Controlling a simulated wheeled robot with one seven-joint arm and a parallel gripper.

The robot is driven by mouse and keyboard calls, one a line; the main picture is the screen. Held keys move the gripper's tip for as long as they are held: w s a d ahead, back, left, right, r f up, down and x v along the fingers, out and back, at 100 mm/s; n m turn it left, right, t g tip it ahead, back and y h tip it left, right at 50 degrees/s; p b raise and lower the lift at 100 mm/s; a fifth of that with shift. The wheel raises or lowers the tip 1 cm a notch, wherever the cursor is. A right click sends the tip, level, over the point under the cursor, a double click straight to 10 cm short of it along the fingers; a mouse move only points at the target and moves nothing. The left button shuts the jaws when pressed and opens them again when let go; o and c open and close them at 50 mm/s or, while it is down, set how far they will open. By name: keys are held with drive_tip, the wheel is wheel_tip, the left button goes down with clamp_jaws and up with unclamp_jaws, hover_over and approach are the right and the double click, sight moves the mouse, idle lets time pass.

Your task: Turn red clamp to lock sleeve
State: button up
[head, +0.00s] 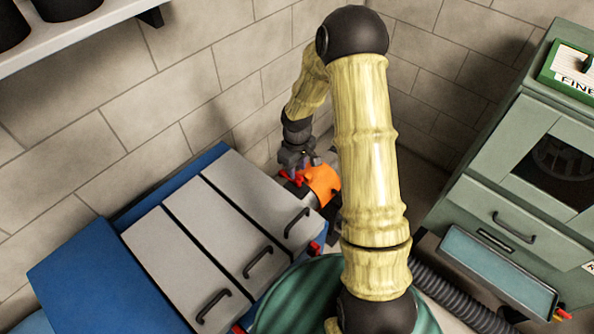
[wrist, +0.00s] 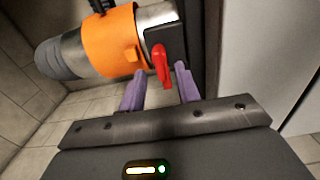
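The red clamp (wrist: 162,64) is a short lever on a black mount in the wrist view, at the edge of the orange sleeve (wrist: 108,42). The sleeve sits around a metal pipe (wrist: 158,14). My gripper (wrist: 160,82) has its two purple fingers apart, one on each side of the clamp's lower end. I cannot tell whether either finger touches it. In the head view my gripper (head: 301,163) is over the red clamp (head: 290,178), beside the orange sleeve (head: 321,183). My arm hides part of the area right of the sleeve.
Grey lidded panels with black handles (head: 258,262) lie on a blue unit (head: 85,275) at left. A green cabinet (head: 500,215) stands at right, with a black ribbed hose (head: 455,300) near its base. A tiled wall (head: 200,75) is close behind my gripper.

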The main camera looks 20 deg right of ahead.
drive_tip(key=shift+f, duration=1.05)
clamp_jaws()
